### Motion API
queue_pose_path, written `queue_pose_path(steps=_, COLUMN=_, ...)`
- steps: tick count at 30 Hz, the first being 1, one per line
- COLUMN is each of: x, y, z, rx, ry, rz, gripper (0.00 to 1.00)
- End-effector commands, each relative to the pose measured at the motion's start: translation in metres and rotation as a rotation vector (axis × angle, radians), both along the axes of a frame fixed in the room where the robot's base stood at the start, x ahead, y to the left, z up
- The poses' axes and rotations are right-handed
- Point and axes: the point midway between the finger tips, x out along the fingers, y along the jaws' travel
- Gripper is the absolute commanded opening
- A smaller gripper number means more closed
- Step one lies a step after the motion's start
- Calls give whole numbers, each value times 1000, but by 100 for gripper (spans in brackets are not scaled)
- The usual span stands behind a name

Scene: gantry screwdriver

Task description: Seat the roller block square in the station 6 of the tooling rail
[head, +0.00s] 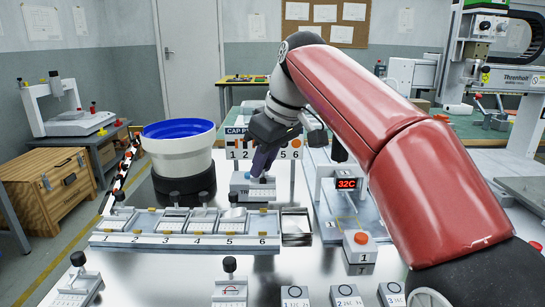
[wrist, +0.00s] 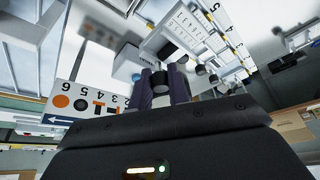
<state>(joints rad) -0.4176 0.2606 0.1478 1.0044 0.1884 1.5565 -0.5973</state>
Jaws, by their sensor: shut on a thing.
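My gripper (head: 263,168), with purple fingers, is behind the tooling rail (head: 180,242), above and near a grey labelled box (head: 243,192). In the wrist view the fingers (wrist: 166,90) are closed around a small part with a dark round end (wrist: 160,77), which I take to be the roller block. Most of it is hidden by the fingers, so its tilt cannot be told. The rail has stations numbered 1 to 6. Station 6 (head: 263,223), at its right end, shows no black knob. Several other stations hold plates with black knobs.
A numbered sign (head: 240,146) stands behind my gripper. A white bowl feeder (head: 180,140) stands left of it. A metal tray (head: 296,228) adjoins the rail's right end. A stand with a red 32C display (head: 347,183) and a red button block (head: 361,246) are further right.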

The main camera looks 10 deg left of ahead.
Motion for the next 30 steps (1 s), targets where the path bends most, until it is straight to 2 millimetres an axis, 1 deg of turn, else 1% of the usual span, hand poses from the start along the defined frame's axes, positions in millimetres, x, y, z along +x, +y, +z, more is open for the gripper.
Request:
queue_pose_path(steps=1, x=0, y=0, z=-6, rx=0, ry=0, rz=0, gripper=0)
queue_pose_path(steps=15, x=0, y=-1, z=-52, rx=0, ry=0, rz=-2, gripper=0)
queue_pose_path(steps=21, x=0, y=-1, z=-59, rx=0, ry=1, rz=-2, gripper=0)
queue_pose_path(steps=30, x=1, y=-1, z=-59, rx=0, ry=0, rz=-1, gripper=0)
